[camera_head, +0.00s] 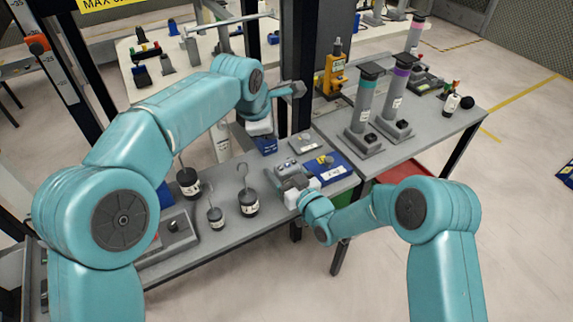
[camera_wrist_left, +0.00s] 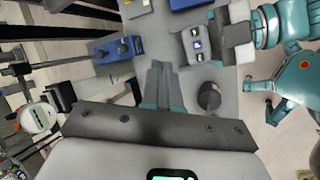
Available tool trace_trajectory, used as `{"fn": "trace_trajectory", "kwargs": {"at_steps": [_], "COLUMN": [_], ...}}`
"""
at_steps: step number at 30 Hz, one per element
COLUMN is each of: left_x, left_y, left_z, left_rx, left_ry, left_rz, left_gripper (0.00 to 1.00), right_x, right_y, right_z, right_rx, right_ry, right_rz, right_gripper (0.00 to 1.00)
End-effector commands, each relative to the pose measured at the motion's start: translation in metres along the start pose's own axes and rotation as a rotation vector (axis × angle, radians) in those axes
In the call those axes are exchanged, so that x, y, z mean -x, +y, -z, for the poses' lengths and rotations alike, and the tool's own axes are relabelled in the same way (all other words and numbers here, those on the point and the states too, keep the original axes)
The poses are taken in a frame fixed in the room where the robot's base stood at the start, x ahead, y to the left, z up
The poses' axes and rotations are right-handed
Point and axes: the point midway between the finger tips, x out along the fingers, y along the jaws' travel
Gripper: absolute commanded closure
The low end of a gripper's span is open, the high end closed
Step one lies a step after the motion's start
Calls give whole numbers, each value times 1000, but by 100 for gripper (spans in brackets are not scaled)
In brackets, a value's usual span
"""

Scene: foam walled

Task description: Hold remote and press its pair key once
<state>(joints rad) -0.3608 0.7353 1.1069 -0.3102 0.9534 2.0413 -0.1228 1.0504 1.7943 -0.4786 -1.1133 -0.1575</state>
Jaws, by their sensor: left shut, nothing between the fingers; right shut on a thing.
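The remote (camera_head: 287,168) is a small grey handset with keys, held over the bench near its front right part. The key labels are too small to read.
Hooked black-and-white weights (camera_head: 249,203) stand on the grey bench, left of the remote. A blue tray (camera_head: 338,172) lies right of it. A blue block (camera_wrist_left: 113,50) stands near my left gripper. Tall grey cylinders (camera_head: 365,105) stand on the right table. A dark post rises behind.

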Motion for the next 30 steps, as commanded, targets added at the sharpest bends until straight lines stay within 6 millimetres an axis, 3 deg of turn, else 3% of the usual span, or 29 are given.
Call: {"fn": "trace_trajectory", "kwargs": {"at_steps": [6, 10, 12, 16, 30], "left_x": [-1, 10, 18, 28, 22], "left_y": [8, -3, -12, -10, -13], "left_z": [-9, -27, -33, -39, -38], "left_rx": [-782, -1138, -1177, -1176, -1173], "left_ry": [92, 136, 139, 136, 136], "left_rz": [-207, -298, -304, -322, -320], "left_gripper": [100, 100, 100, 100, 100], "right_x": [0, 0, 0, 0, 0], "right_y": [0, 0, 0, 0, 0], "right_z": [0, 0, 0, 0, 0], "right_rx": [0, 0, 0, 0, 0], "right_ry": [1, 1, 1, 1, 1], "right_rz": [0, 0, 0, 0, 0], "right_gripper": [67, 67, 67, 67, 67]}}
